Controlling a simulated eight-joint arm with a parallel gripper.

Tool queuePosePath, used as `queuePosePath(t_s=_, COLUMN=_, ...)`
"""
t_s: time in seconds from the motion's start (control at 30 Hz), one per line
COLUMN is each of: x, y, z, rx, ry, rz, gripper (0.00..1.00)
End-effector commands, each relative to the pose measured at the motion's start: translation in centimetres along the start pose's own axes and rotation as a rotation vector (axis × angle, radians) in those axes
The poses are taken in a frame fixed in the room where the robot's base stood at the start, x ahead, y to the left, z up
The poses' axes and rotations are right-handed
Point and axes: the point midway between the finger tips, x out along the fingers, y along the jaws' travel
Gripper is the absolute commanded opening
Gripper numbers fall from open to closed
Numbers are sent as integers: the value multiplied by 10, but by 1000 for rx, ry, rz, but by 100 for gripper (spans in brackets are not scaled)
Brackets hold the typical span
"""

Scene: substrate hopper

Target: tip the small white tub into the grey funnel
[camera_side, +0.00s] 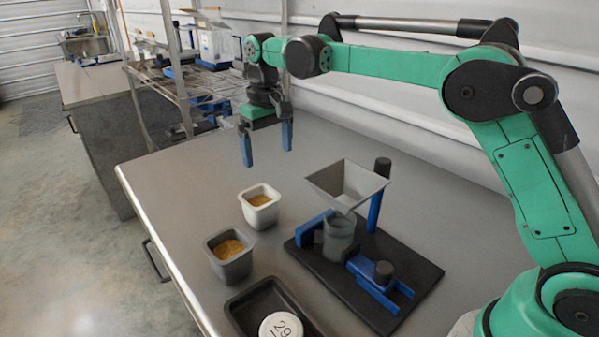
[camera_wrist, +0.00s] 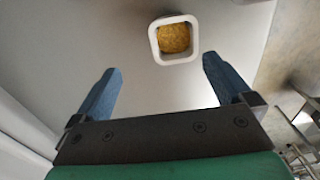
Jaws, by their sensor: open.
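The small white tub (camera_side: 260,214) stands upright on the grey table with yellow-brown grains inside. It also shows in the wrist view (camera_wrist: 192,56), ahead of the fingertips and apart from them. The grey funnel (camera_side: 347,185) is held on a blue post above a grey cup (camera_side: 338,238) on a black base plate. My gripper (camera_side: 267,150) is open and empty, pointing down above the table behind the white tub. In the wrist view its two blue fingers (camera_wrist: 163,82) are spread wide with nothing between them.
A dark grey tub (camera_side: 229,261) with similar grains stands in front of the white tub. A black tray (camera_side: 238,308) holding a white round lid marked 29 (camera_side: 282,327) lies at the front. The table (camera_side: 165,190) is bare left of the tubs.

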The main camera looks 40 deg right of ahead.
Motion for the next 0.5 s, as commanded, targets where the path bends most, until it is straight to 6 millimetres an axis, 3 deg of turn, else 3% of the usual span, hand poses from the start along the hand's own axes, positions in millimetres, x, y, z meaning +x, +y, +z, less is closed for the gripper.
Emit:
queuePosePath(t_s=0.13, x=20, y=-18, z=-11, rx=-1, ry=0, rz=0, gripper=99)
queuePosePath(t_s=0.33, x=35, y=-20, z=-12, rx=1, ry=0, rz=0, gripper=99)
queuePosePath(t_s=0.5, x=59, y=-20, z=-12, rx=1, ry=0, rz=0, gripper=99)
